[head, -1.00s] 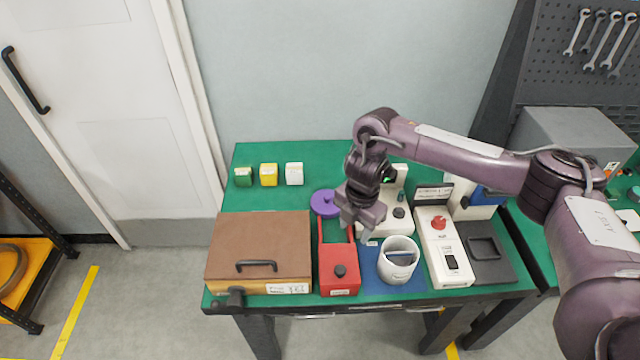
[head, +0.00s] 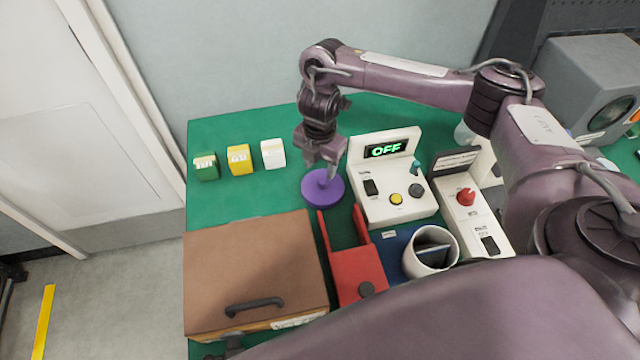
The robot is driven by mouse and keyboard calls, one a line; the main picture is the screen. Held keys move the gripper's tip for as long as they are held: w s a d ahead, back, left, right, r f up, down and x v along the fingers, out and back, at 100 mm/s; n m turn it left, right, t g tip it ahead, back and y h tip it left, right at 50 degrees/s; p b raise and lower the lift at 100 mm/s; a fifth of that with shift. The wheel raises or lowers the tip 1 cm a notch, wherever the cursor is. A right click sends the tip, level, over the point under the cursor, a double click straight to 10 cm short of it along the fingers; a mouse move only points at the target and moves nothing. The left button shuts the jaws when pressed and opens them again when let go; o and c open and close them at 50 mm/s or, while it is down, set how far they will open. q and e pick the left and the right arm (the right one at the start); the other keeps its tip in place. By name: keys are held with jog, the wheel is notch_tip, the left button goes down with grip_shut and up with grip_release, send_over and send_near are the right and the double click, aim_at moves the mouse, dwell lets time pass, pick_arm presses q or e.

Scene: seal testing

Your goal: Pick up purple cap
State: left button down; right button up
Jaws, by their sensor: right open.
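The purple cap (head: 318,193) is a round disc lying on the green table, behind the red holder and left of the white console. My right gripper (head: 322,172) is open and points down over the cap, with its fingertips close to the cap's top. I cannot tell whether the fingers touch it or stand around a raised middle part.
A brown lidded box (head: 250,265) and a red two-pronged holder (head: 357,268) stand in front of the cap. A white console (head: 385,205) reads OFF. A white cup (head: 430,252) stands at right. Green, yellow and white blocks (head: 239,160) stand at left.

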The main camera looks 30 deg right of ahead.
aim_at(323, 181)
jog(key=shift+s+f, duration=0.15)
jog(key=shift+f, duration=0.4)
jog(key=f, duration=0.3)
jog(key=f+b, duration=0.1)
jog(key=shift+s+d+f, duration=0.1)
jog(key=shift+d+f, duration=0.15)
pick_arm(q)
jog(key=shift+w+d+f, duration=0.1)
jog(key=shift+w+f, duration=0.15)
jog(key=shift+w, duration=0.25)
jog(key=shift+w+d+f, duration=0.1)
jog(key=shift+w+f, duration=0.1)
jog(key=shift+w, duration=0.25)
jog(key=shift+s+a, duration=0.1)
pick_arm(e)
jog(key=shift+c, duration=0.5)
jog(key=shift+c, duration=1.2)
pick_arm(q)
jog(key=shift+s, duration=0.25)
pick_arm(e)
grip_shut()
